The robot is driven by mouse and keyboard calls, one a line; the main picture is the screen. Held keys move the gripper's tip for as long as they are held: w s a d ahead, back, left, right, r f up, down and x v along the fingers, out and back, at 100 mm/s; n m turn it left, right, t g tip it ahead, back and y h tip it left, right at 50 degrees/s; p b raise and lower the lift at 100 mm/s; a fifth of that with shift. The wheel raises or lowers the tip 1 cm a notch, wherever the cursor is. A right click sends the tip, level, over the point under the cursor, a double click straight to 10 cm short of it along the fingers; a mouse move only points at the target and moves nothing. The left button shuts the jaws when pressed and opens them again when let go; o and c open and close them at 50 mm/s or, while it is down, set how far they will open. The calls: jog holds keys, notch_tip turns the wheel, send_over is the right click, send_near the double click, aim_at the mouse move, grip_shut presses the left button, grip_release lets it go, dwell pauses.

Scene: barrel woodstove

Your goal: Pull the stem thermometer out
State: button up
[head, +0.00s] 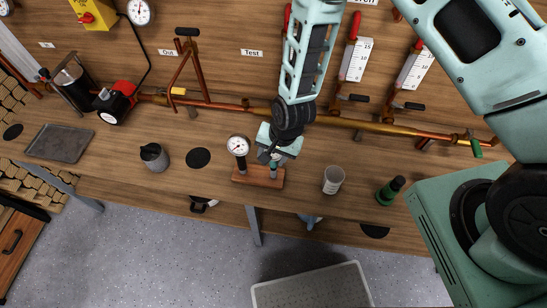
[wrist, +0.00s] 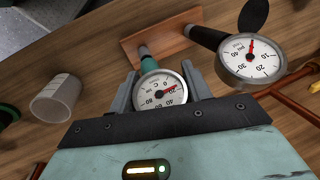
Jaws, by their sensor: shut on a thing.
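The stem thermometer (wrist: 160,91) has a round white dial marked C and a green collar, and sits between the fingers of my gripper (wrist: 160,88). My gripper is shut on it. Below the collar it meets the small wooden block (wrist: 168,35); how deep the stem sits is hidden. In the head view my gripper (head: 274,155) is over the right part of the block (head: 245,179), with the green collar (head: 273,165) just below it. A psi pressure gauge (head: 238,147) stands on the block's left part; it also shows in the wrist view (wrist: 250,55).
A white measuring cup (head: 333,180) and a green-and-black bottle (head: 390,191) stand to the right. A grey jug (head: 154,157) and tray (head: 60,143) are to the left. A copper pipe (head: 235,106) runs behind my gripper. The bench front edge is close to the block.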

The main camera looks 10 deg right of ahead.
jog(key=shift+w+a+p+v, duration=0.1)
jog(key=shift+a+p+v, duration=0.05)
jog(key=shift+p+v, duration=0.55)
jog(key=shift+w+a+p+v, duration=0.15)
jog(key=shift+p+v, duration=0.25)
jog(key=shift+v, duration=0.5)
jog(key=shift+w+a+p+v, duration=0.1)
jog(key=shift+a+p+v, duration=0.1)
jog(key=shift+p+v, duration=0.5)
jog(key=shift+r, duration=0.25)
jog(key=shift+a+p+v, duration=0.15)
jog(key=shift+p+v, duration=0.25)
jog(key=shift+v, duration=0.3)
jog(key=shift+a+p+v, duration=0.15)
jog(key=shift+p+v, duration=0.2)
jog(key=shift+v, duration=0.4)
